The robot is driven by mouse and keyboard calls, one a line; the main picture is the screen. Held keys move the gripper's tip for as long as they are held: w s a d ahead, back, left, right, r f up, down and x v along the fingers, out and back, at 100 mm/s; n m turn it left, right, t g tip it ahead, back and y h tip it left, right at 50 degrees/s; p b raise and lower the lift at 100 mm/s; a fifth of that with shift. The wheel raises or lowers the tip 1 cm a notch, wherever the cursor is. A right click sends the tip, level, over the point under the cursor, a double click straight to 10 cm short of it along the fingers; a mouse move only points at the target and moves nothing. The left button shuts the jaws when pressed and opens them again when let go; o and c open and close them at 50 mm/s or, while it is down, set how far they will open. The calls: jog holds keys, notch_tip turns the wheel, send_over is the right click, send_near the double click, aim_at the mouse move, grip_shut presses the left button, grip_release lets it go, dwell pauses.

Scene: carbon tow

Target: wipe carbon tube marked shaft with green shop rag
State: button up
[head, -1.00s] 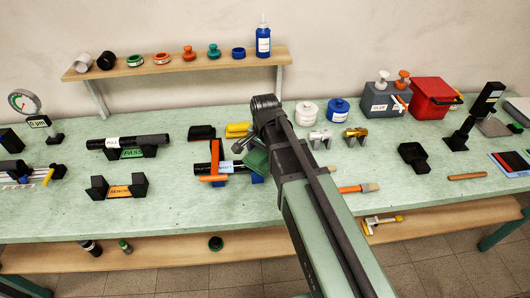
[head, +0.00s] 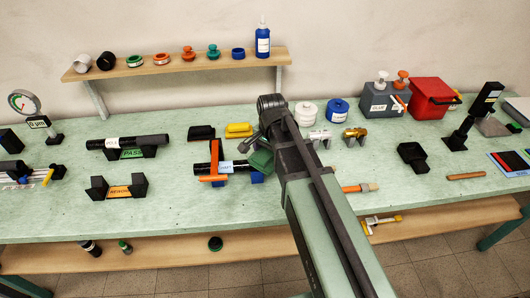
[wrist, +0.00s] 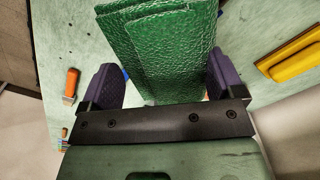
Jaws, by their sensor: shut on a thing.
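The green shop rag (head: 262,162) is folded in my gripper (head: 260,150). In the wrist view the rag (wrist: 165,45) stands between the two purple fingers of my gripper (wrist: 162,78), which are shut on it. The black carbon tube with the blue-and-white shaft label (head: 226,167) lies on blue supports, with an orange clamp (head: 213,170) across its left part. The rag is at the tube's right end and hides it. I cannot tell whether the rag touches the tube. The wrist view does not show the tube clearly.
A black block (head: 201,132) and a yellow block (head: 239,130) lie behind the tube. An orange-handled brush (head: 360,188) lies right of my arm.

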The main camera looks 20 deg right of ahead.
jog(key=shift+d, duration=0.3)
jog(key=shift+w+a, duration=0.15)
jog(key=shift+a, duration=0.4)
jog(key=shift+w+a, duration=0.15)
jog(key=shift+a, duration=0.35)
jog(key=shift+s+d+r, duration=0.1)
jog(key=shift+s+d, duration=0.05)
jog(key=shift+d, duration=0.4)
jog(key=shift+s+d, duration=0.15)
jog(key=shift+d, duration=0.4)
jog(key=shift+w+a, duration=0.2)
jog(key=shift+a, duration=1.05)
jog(key=o, duration=0.6)
